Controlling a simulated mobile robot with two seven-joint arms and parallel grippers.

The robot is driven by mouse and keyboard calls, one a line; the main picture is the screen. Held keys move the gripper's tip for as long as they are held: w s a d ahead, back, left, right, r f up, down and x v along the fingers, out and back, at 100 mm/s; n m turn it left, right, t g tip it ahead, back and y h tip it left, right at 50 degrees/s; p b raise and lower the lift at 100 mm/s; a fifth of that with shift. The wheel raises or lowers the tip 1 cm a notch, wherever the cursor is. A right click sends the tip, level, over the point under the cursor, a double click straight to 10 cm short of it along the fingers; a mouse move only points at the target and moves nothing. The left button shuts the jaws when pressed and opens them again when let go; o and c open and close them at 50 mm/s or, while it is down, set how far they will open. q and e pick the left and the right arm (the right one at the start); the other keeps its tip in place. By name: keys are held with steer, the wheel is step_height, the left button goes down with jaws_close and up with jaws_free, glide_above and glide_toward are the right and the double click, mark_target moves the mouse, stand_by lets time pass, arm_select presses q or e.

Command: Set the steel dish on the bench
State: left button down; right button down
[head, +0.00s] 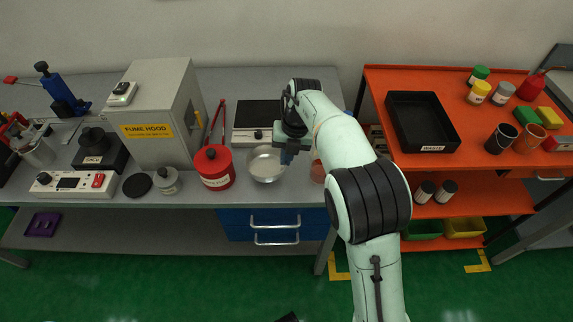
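The steel dish (264,166) is a shallow, round, shiny bowl in front of the hot plate, over the grey bench (262,190). It looks about level. My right gripper (288,156) points down at the dish's right rim, with blue fingertips against or very close to it. The hand and arm hide part of the fingers, so their grip on the rim is unclear. I cannot tell whether the dish rests on the bench or hangs just above it. My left gripper is not recognisable in view.
A red can (214,168) stands close left of the dish, and the hot plate (253,135) is behind it. The fume hood (158,140) stands further left. A reddish cup (318,171) is right of my gripper. An orange cart (470,150) holds a black waste tray (400,128).

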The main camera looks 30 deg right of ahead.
step_height(320, 180, down, 4)
steer(key=shift+r+b, duration=0.25)
steer(key=shift+b, duration=0.25)
steer(key=c, duration=1.4)
jaws_free()
steer(key=shift+o, duration=0.2)
steer(key=shift+r, duration=0.2)
step_height(320, 180, up, 12)
steer(key=s+d+p, duration=0.1)
steer(key=d+p, duration=0.1)
steer(key=p, duration=0.2)
steer(key=shift+f, duration=0.2)
